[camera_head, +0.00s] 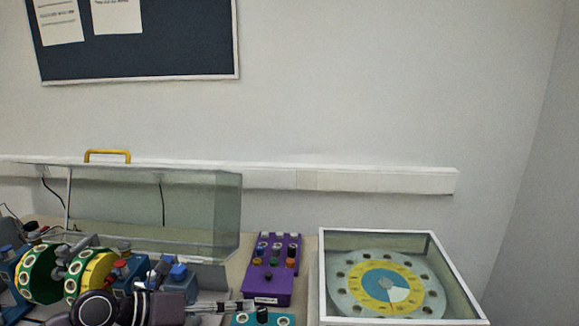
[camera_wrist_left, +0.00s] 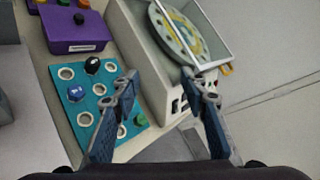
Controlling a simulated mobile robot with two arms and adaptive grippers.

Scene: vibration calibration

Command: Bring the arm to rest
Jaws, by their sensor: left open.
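My left arm comes in from the lower left in the head view, with its gripper (camera_head: 235,306) low in front of the purple control box. In the left wrist view my left gripper (camera_wrist_left: 160,78) has its two fingers spread apart, with nothing between them. It is over the edge between a teal board (camera_wrist_left: 104,77) with white-ringed holes and a white-framed case (camera_wrist_left: 150,55). The teal board also shows partly at the bottom of the head view (camera_head: 282,320). My right gripper is in neither view.
The purple box (camera_head: 268,284) carries several coloured knobs. The glass-topped case (camera_head: 455,272) holds a yellow and blue disc. A clear cover with a yellow handle (camera_head: 107,153) stands behind green and yellow wheels (camera_head: 90,272).

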